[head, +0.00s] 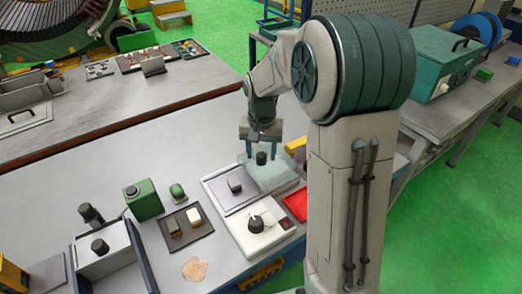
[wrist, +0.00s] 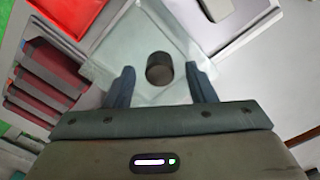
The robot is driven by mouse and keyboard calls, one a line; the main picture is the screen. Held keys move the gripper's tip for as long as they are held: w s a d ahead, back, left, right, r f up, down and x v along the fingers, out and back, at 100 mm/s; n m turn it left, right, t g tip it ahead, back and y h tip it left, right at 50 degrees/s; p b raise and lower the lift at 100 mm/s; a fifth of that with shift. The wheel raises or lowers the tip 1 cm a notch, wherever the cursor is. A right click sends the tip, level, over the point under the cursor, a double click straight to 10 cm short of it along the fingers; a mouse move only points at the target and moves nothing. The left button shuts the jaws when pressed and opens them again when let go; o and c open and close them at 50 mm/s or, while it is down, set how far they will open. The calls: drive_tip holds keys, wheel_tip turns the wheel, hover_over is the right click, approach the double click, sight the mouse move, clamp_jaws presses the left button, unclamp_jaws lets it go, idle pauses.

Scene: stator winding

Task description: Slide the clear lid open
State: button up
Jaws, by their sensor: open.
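The clear lid (head: 282,172) is a pale see-through plate with a dark round knob (head: 261,158) on it. In the head view it lies over the right part of a light grey box (head: 222,196), and the left part of the box shows bare. My gripper (head: 260,135) is above the knob, pointing down. In the wrist view my gripper (wrist: 161,75) is open, with one finger on each side of the knob (wrist: 159,69). The lid (wrist: 124,52) spreads beneath the fingers. I cannot tell whether either finger touches the knob.
A white unit with a black dial (head: 256,224) stands in front of the box, with a red tray (head: 296,204) to its right. A dark tray (head: 186,228) with small blocks and a green box (head: 143,200) are to the left.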

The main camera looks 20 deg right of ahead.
sight(267, 160)
clamp_jaws()
drive_tip(key=shift+w+d, duration=0.25)
drive_tip(key=shift+d, duration=0.55)
drive_tip(key=shift+c, duration=0.5)
unclamp_jaws()
drive_tip(key=shift+o, duration=0.5)
drive_tip(key=shift+d, duration=0.15)
drive_tip(key=shift+a, duration=0.2)
wheel_tip(267, 160, up, 14)
drive_tip(key=shift+b, duration=0.3)
